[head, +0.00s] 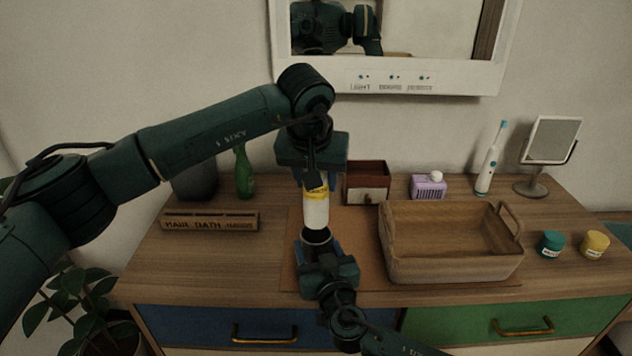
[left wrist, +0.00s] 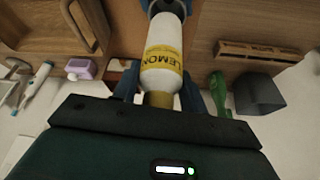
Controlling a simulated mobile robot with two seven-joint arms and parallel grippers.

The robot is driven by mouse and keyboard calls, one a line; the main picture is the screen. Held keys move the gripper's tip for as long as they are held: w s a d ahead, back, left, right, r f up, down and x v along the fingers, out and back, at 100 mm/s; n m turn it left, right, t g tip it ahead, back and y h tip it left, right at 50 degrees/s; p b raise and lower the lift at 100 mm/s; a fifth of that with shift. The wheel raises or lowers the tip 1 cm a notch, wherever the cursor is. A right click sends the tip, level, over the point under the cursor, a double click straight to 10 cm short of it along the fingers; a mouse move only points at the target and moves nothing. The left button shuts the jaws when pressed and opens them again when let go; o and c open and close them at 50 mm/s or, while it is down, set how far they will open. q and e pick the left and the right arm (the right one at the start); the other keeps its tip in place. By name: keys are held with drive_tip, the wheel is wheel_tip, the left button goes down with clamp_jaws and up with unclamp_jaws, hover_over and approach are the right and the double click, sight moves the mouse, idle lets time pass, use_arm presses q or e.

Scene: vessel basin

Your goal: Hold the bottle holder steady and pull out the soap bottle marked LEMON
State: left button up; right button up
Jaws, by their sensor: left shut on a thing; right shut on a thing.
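The soap bottle (head: 316,212) is white with a yellow band, and LEMON is readable on it in the left wrist view (left wrist: 162,62). My left gripper (head: 316,180) comes from above and is shut on the bottle's upper part. The bottle is upright, with most of its body showing above the dark bottle holder (head: 317,236). Its lower end is at the holder's mouth; I cannot tell whether it is still slightly inside. My right gripper (head: 320,255) is shut on the holder from the front and hides much of it. The holder's rim also shows in the left wrist view (left wrist: 167,9).
A wicker basket (head: 450,270) stands close on the right. Behind are a small drawer box (head: 367,182) and a purple soap box (head: 428,187). A wooden sign (head: 210,221) and green bottle (head: 244,175) stand left. A mirror cabinet (head: 400,80) hangs above.

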drive_tip(key=o, duration=1.1)
drive_tip(key=shift+s, duration=0.1)
drive_tip(key=v, duration=1.2)
